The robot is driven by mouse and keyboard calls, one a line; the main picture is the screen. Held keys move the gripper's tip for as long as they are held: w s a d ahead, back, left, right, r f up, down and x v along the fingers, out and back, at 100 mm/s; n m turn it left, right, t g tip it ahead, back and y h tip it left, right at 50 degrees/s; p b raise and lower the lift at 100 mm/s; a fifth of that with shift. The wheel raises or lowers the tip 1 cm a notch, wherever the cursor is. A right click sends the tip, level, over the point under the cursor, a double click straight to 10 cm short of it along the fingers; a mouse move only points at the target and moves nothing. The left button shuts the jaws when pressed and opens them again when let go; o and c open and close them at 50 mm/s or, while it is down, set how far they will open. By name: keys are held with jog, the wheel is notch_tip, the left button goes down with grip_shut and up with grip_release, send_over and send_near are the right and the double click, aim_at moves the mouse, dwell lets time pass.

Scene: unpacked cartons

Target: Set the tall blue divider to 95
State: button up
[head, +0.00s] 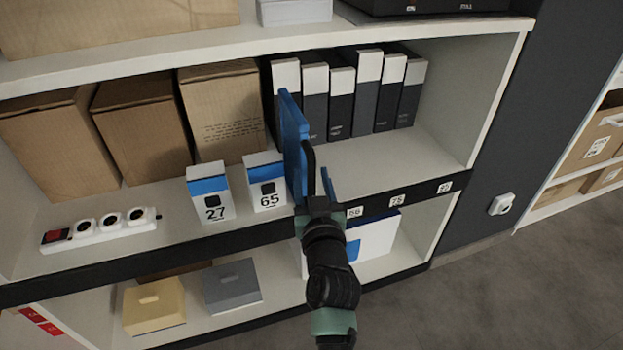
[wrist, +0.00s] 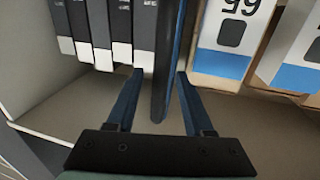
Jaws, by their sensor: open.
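The tall blue divider (head: 293,145) stands upright on the middle shelf, just right of the white-and-blue carton marked 65 (head: 266,185). In the wrist view the divider (wrist: 168,60) shows edge-on between my two fingers. My gripper (head: 316,182) is open around its front edge, with a gap visible on the right side of the divider. In the wrist view my gripper (wrist: 160,75) has one finger on each side. Small number labels run along the shelf's front edge: a blurred one (head: 355,212), 75 (head: 397,201), and one at far right (head: 445,187) that seems to read 95.
Several dark binders (head: 366,95) stand behind, right of the divider. The shelf front (head: 385,168) to its right is clear up to the side wall (head: 475,100). A carton marked 27 (head: 211,192) and a power strip (head: 100,228) are left. The upper shelf (head: 300,40) overhangs.

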grip_shut()
dwell(1.4)
